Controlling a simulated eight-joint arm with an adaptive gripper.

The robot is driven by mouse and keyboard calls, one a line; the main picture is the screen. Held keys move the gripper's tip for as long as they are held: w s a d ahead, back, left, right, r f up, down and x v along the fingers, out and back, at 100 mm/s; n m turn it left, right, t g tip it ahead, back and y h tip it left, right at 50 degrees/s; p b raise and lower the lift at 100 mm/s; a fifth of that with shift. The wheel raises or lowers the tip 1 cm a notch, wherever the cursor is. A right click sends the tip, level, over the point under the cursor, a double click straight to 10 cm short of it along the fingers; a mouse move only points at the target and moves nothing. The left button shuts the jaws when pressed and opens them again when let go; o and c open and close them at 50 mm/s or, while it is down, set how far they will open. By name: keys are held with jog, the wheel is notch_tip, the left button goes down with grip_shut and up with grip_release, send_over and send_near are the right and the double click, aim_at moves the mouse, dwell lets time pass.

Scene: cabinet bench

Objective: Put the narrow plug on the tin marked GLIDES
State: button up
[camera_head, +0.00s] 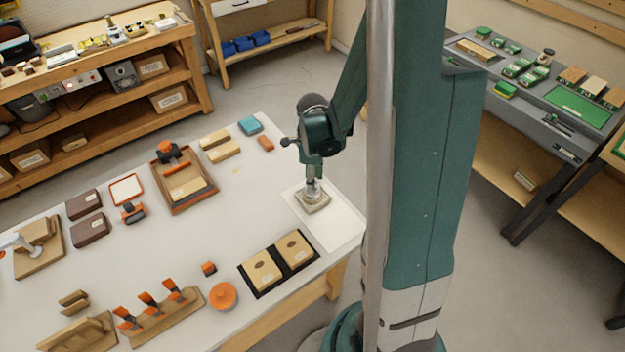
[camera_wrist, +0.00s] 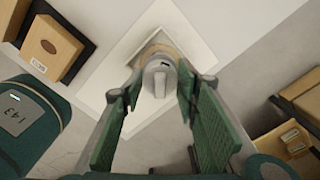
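My gripper (camera_wrist: 160,88) points down over a pale, square-looking block or tin (camera_head: 314,203) on a white mat. A grey round piece with a raised ridge (camera_wrist: 160,76), possibly the plug, sits between my fingertips in the wrist view. Its lower end is at or just above the block, whose tan edge (camera_wrist: 150,48) shows behind it. I cannot tell whether the fingers touch the piece. Two tan tins with dark ovals and small labels, a front one (camera_head: 262,271) and a back one (camera_head: 295,249), sit in a black tray. The labels are too small to read.
The white mat (camera_head: 341,231) lies at the bench's right end. Orange-handled tools (camera_head: 150,303) in a wooden rack, an orange round lid (camera_head: 223,296) and a small orange block (camera_head: 208,268) stand at the front. A wooden tray (camera_head: 162,204) stands further back. Mid-bench is clear.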

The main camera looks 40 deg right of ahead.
jog(key=shift+o, duration=1.2)
jog(key=shift+r, duration=0.25)
notch_tip(320, 180, up, 12)
jog(key=p, duration=0.1)
jog(key=shift+p, duration=0.35)
jog(key=s+a+r+n+t, duration=0.3)
jog(key=s+a+r+n, duration=0.2)
jog(key=n, duration=0.8)
jog(key=s+a+r+n+t, duration=0.4)
jog(key=s+a+r+n, duration=0.1)
jog(key=a+r+n, duration=0.7)
jog(key=shift+a+r+n, duration=0.3)
jog(key=shift+a+n, duration=0.7)
jog(key=shift+a, duration=0.25)
